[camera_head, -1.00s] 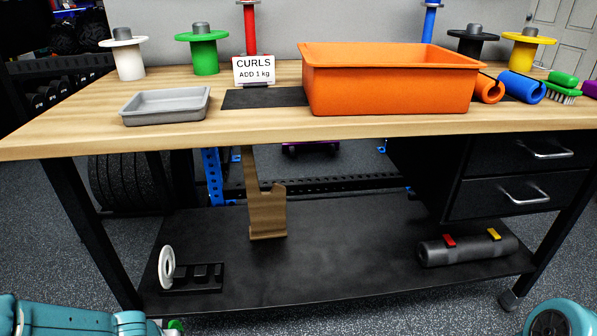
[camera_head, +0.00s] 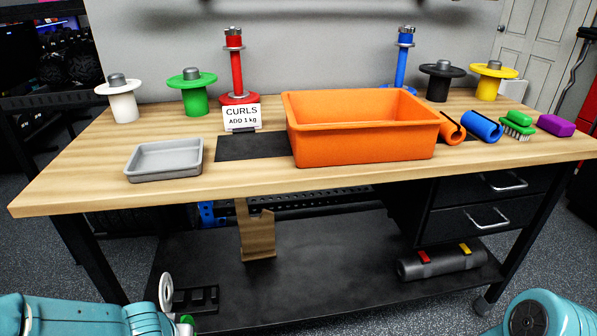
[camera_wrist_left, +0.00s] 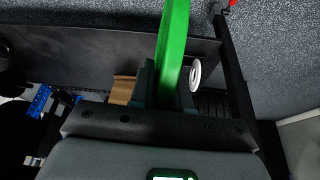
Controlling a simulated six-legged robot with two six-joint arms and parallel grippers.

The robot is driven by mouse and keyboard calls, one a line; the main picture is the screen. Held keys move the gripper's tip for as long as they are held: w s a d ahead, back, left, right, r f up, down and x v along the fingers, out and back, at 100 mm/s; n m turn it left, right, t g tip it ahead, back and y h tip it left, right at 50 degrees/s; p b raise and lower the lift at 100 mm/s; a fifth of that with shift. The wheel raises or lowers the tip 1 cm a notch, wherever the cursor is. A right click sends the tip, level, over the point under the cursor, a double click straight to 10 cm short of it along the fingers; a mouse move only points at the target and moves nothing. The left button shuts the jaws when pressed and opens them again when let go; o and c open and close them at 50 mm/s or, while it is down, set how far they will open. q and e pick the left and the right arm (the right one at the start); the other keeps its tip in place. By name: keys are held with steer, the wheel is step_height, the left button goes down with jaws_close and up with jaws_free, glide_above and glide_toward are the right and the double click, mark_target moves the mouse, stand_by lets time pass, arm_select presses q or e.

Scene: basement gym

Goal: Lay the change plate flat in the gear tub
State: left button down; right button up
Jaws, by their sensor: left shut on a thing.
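A green plate (camera_wrist_left: 175,45) is seen edge-on in the left wrist view, gripped between the fingers of my left gripper (camera_wrist_left: 166,85). In the head view only a small piece of green (camera_head: 187,319) shows at the end of my left arm, low at the left and below the bench top. The orange tub (camera_head: 362,147) stands on the wooden bench top, right of the middle. Its floor is hidden by its front wall. My right arm shows at the bottom right, but its gripper is out of view.
A grey tray (camera_head: 165,174) and a CURLS ADD 1 kg sign (camera_head: 228,117) stand left of the tub. Coloured pegs line the back. Orange and blue rolls (camera_head: 481,127) lie right. Below, a lower shelf (camera_head: 320,255) holds a white disc in a rack (camera_head: 195,299) and a grey roller.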

arm_select(q)
steer(key=w+d+r+p, duration=0.2)
steer(key=d+r+p, duration=0.1)
steer(key=r+p, duration=0.7)
steer(key=w+d+r+m+p, duration=0.1)
steer(key=d+r+p, duration=0.3)
steer(key=r+p, duration=0.7)
step_height(320, 180, up, 7)
steer(key=shift+w+d+f+m+h+p, duration=0.2)
steer(key=shift+w+m+h+p, duration=0.1)
steer(key=shift+w, duration=0.3)
arm_select(e)
steer(key=s+r+g, duration=0.1)
steer(key=s+r, duration=0.1)
steer(key=r, duration=0.9)
steer(key=s+a+r, duration=0.1)
steer(key=s+r, duration=0.1)
steer(key=r, duration=1)
steer(key=shift+s+a+r+g, duration=0.2)
steer(key=shift+a+g, duration=0.1)
steer(key=shift+g, duration=0.1)
arm_select(q)
steer(key=shift+d, duration=0.25)
arm_select(e)
steer(key=shift+d, duration=0.15)
